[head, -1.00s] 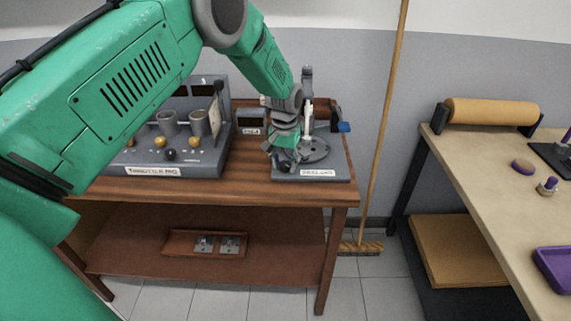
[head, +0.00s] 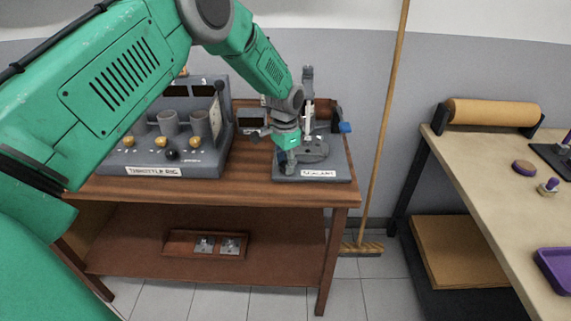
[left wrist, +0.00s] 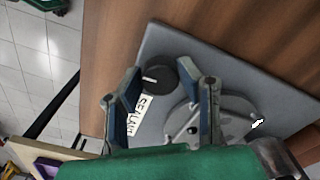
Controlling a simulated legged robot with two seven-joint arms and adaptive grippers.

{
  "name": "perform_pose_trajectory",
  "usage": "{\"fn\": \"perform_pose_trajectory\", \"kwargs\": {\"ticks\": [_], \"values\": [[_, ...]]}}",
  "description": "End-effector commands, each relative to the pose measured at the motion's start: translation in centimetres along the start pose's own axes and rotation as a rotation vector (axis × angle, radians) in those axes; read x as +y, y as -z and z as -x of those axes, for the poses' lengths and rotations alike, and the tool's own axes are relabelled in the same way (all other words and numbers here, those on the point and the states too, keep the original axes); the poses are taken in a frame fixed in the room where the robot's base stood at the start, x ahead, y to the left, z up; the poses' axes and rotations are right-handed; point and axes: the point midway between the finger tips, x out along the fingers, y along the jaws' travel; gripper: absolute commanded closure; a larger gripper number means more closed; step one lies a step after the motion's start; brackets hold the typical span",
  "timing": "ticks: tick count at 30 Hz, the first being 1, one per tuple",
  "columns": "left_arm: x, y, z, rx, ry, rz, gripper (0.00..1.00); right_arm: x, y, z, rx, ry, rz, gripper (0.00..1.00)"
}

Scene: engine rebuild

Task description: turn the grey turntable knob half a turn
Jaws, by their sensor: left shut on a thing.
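The grey turntable knob (left wrist: 160,76) is a dark round disc with a white mark in the left wrist view. It stands on the grey plate of the SEALANT station (head: 340,172), beside the round turntable (left wrist: 238,118). The turntable also shows in the head view (head: 316,150). My left gripper (left wrist: 172,76) is over the plate with its two blue-grey fingers on either side of the knob, shut on it. In the head view my left gripper (head: 285,165) points down at the front left of the station and hides the knob. My right gripper is out of view.
A grey throttle rig (head: 190,163) with cups and knobs stands left on the wooden bench (head: 240,190). A small grey box (head: 251,120) sits behind. A broom (head: 380,130) leans against the wall right of the bench. A second table (head: 480,170) stands at the right.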

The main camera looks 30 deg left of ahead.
Motion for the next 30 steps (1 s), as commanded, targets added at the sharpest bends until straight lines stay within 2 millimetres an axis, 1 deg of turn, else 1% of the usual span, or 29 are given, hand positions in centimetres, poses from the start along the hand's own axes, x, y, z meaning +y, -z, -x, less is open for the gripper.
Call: {"fn": "perform_pose_trajectory", "kwargs": {"ticks": [1, 14, 15, 16, 17, 26, 30], "values": [[-0.3, 0.5, 0.5, 0.018, 0.009, -0.005, 0.98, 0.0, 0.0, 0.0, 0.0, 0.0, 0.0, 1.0], [-0.3, 0.6, 0.5, 0.017, 0.009, -0.015, 0.98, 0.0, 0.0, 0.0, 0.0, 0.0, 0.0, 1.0], [-0.3, 0.6, 0.5, 0.017, 0.009, -0.015, 0.62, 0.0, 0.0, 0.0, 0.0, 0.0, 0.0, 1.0], [-0.3, 0.6, 0.5, 0.017, 0.009, -0.015, 0.52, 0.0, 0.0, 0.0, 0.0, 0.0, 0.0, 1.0], [-0.3, 0.5, 0.5, 0.016, 0.008, -0.014, 0.49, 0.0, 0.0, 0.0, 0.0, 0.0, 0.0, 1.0], [-0.1, 0.2, 0.3, 0.008, 0.004, -0.014, 0.49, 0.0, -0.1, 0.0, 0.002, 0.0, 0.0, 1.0], [-0.1, 0.2, 1.4, 0.01, 0.004, -0.014, 0.49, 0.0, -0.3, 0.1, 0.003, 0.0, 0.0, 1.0]]}}
